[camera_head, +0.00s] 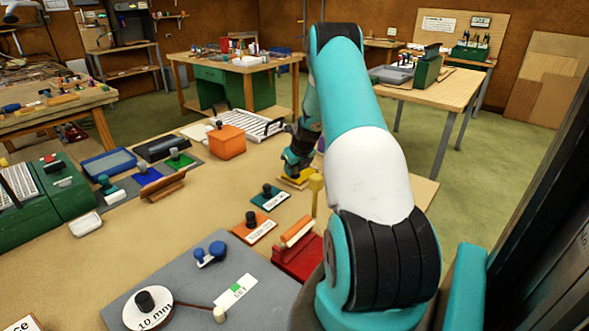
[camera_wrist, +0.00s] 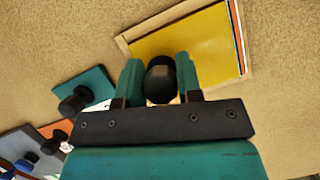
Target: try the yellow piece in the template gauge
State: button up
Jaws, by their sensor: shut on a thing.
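The yellow piece (camera_wrist: 195,48) is a flat plate with a black knob (camera_wrist: 160,80). My gripper (camera_wrist: 159,78) is shut on this knob, one teal finger on each side. The plate lies within the pale wooden rim of the template gauge (camera_wrist: 165,21); whether it sits fully down is hard to tell. The gauge's right side has a white and orange strip. The near part of plate and gauge is hidden behind my gripper. In the head view my gripper (camera_head: 297,164) is low over the yellow piece (camera_head: 296,178), partly hidden by my arm.
A teal piece (camera_head: 270,199) and an orange piece (camera_head: 255,232), both with black knobs, lie nearby. A yellow mallet-like tool (camera_head: 316,188) and a red block (camera_head: 298,260) stand nearer. An orange box (camera_head: 227,141) stands behind. Bare bench lies left of the gauge.

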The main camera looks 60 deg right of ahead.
jog(key=shift+f, duration=0.15)
dwell(0.3)
jog(key=o, duration=1)
jog(key=shift+c, duration=0.2)
